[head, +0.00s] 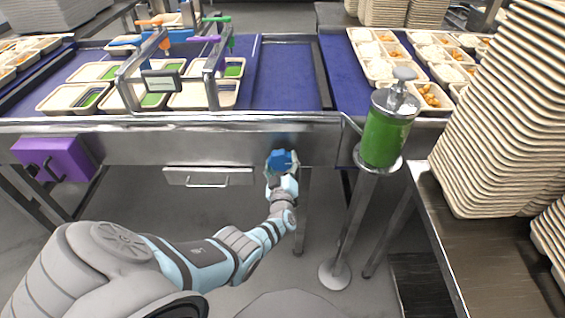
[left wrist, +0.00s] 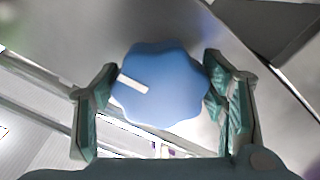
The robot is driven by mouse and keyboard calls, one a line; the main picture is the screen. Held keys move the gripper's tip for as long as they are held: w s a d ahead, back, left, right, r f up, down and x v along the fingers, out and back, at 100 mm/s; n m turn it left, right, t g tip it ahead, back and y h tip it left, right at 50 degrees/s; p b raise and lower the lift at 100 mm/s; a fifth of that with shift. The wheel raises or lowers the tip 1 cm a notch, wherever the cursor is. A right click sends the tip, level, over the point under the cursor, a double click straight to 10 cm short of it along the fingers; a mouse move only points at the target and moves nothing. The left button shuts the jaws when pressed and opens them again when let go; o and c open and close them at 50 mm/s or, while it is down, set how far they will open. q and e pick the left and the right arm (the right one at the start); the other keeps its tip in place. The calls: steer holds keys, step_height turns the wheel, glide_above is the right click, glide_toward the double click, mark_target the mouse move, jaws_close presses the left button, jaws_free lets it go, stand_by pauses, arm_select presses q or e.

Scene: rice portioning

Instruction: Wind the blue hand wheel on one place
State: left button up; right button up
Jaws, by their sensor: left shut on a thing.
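The blue hand wheel (head: 281,161) sits on the front metal face of the conveyor, near the middle of the head view. In the left wrist view the wheel (left wrist: 160,85) is a lobed blue knob with a white mark pointing to the left. My left gripper (head: 282,175) is at the wheel. In the left wrist view its two green-padded fingers (left wrist: 160,100) stand on either side of the wheel, shut on it. My right gripper is not in view.
A green dispenser (head: 386,135) on a stand is right of the wheel. A purple box (head: 62,158) and a drawer with a handle (head: 208,177) are to the left. Stacked trays (head: 500,120) stand on the right. Filled trays (head: 75,97) lie on the blue belt (head: 283,80).

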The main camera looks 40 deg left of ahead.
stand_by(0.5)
arm_select(q)
steer(key=o, duration=1.1)
steer(key=shift+o, duration=0.2)
steer(key=v, duration=1.2)
